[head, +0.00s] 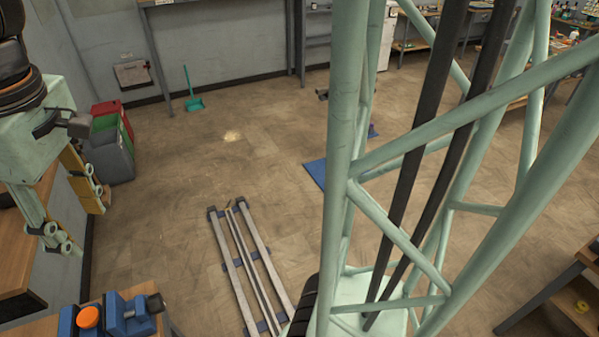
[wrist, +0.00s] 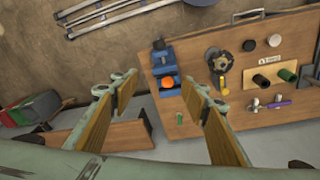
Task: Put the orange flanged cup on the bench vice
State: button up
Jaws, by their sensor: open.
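The orange flanged cup (head: 88,317) shows as a round orange top on the blue bench vice (head: 137,321), at the lower left of the head view. In the wrist view the orange cup (wrist: 167,83) sits on the near part of the vice (wrist: 164,62). I cannot tell exactly how it is seated there. My gripper (head: 88,222) hangs above and apart from the vice. In the wrist view its two fingers (wrist: 160,86) are spread wide with nothing between them touching them.
The wooden bench (wrist: 215,50) also holds a black round fixture (wrist: 219,61), a black cylinder (wrist: 262,82), a green cylinder (wrist: 288,75) and a small green peg (wrist: 179,118). Bins (head: 110,145) stand by the wall. Metal rails (head: 248,265) lie on the open floor.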

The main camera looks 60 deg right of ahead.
jog(key=s+d+r+m+t, duration=0.1)
jog(key=s+d+r+m, duration=0.2)
jog(key=s, duration=0.7)
jog(key=s+d+r+m, duration=0.3)
jog(key=s+d+r, duration=0.1)
jog(key=s, duration=0.5)
jog(key=shift+s+r+t, duration=0.3)
jog(key=shift+s+t, duration=0.05)
jog(key=shift+t, duration=0.05)
